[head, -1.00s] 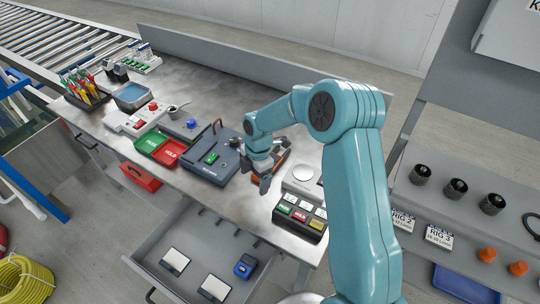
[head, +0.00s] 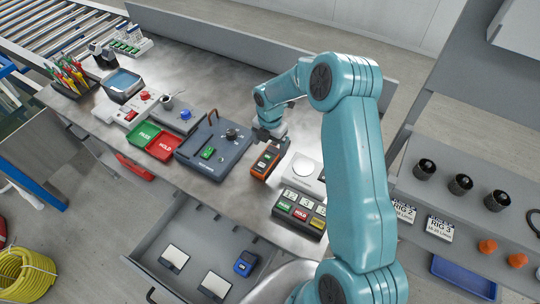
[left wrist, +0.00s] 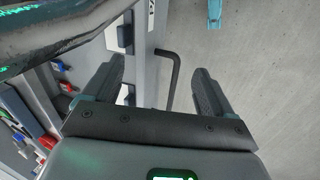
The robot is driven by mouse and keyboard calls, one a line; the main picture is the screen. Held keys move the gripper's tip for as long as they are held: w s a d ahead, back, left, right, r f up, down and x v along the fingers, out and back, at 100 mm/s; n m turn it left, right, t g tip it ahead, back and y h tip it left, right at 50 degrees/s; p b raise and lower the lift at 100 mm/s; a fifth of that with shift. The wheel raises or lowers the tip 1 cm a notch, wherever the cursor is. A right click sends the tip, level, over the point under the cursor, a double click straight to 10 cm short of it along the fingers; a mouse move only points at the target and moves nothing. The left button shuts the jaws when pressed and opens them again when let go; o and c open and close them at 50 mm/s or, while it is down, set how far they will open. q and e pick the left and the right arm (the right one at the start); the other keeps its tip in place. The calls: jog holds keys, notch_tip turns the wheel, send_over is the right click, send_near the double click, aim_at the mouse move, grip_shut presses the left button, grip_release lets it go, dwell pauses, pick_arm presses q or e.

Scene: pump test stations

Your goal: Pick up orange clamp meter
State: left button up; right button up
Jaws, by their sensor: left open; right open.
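The orange clamp meter (head: 266,162) lies on the grey workbench (head: 215,188), between the dark blue test unit and the white round-plated scale. Its orange body and dark face show in the head view. My right gripper (head: 270,140) is just behind the meter's far end, close above the bench. Its jaws are open, and whether they touch the meter cannot be told. My left gripper (left wrist: 160,85) shows in the left wrist view, open and empty, over the open drawer's handle and the floor. It is not seen in the head view.
The dark blue test unit (head: 185,150) stands left of the meter. The white scale (head: 305,175) and a block with coloured buttons (head: 300,212) stand at its right. Green (head: 144,136) and red trays (head: 163,146) lie further left. An open drawer (head: 180,225) juts out below the bench front.

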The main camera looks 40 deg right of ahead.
aim_at(268, 156)
jog(key=f, duration=0.1)
jog(key=w+f, duration=0.1)
jog(key=f, duration=0.1)
jog(key=shift+w+a+f, duration=0.15)
jog(key=shift+a, duration=0.1)
jog(key=f, duration=0.1)
jog(key=f+p, duration=0.2)
jog(key=shift+s+d, duration=0.4)
jog(key=shift+w+f+p, duration=0.15)
jog(key=shift+w+f, duration=0.1)
jog(key=shift+f, duration=0.25)
jog(key=shift+w+f+p, duration=0.15)
jog(key=shift+w+f, duration=0.1)
jog(key=shift+f, duration=0.25)
jog(key=shift+s+r, duration=0.1)
jog(key=shift+s, duration=0.05)
jog(key=shift+s+r, duration=0.1)
jog(key=shift+s, duration=0.1)
jog(key=c, duration=0.9)
jog(key=shift+w, duration=0.1)
jog(key=c, duration=0.4)
pick_arm(q)
jog(key=v, duration=0.2)
jog(key=shift+w+r, duration=0.15)
jog(key=shift+r, duration=0.2)
pick_arm(e)
jog(key=shift+w+a, duration=0.1)
